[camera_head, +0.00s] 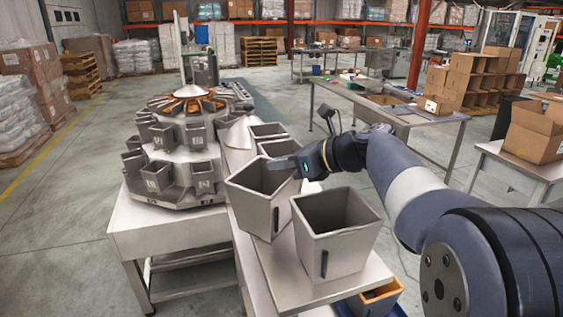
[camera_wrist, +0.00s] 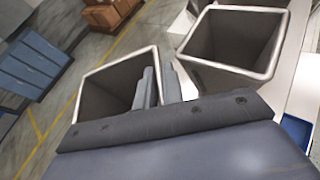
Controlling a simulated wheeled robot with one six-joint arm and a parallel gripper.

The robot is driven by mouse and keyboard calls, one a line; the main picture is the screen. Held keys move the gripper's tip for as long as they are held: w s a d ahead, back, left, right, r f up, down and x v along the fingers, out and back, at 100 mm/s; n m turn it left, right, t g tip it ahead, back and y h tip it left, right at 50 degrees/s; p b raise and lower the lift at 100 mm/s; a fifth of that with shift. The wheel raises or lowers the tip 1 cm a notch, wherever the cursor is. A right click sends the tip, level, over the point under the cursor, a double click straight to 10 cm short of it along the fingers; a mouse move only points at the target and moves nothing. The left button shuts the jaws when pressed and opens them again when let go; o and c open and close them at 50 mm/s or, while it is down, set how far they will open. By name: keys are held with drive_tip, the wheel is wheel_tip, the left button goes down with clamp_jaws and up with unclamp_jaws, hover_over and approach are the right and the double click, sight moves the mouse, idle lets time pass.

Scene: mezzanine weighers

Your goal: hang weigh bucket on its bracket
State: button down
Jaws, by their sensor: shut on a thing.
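A grey open-topped weigh bucket (camera_head: 257,205) is at the left edge of the light bench, slightly tilted in the head view. My gripper (camera_head: 284,163) reaches over its top from the right. In the wrist view, the fingers (camera_wrist: 156,88) are shut on the right wall of this bucket (camera_wrist: 87,100), one finger inside and one outside. I cannot tell whether its base touches the bench. The round multi-level weigher (camera_head: 176,135) stands left of the bench with several small buckets around it. I cannot pick out an empty bracket on it.
Another grey bucket (camera_head: 336,235) stands upright at the bench front, close beside the held one; it also shows in the wrist view (camera_wrist: 236,42). More buckets (camera_head: 267,131) stand behind. A yellow-rimmed bin (camera_head: 381,292) is below the bench. Open floor lies left.

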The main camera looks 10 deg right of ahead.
drive_tip(key=c, duration=1.5)
unclamp_jaws()
drive_tip(key=shift+c, duration=0.2)
drive_tip(key=shift+f+b, duration=0.3)
drive_tip(key=shift+b, duration=0.25)
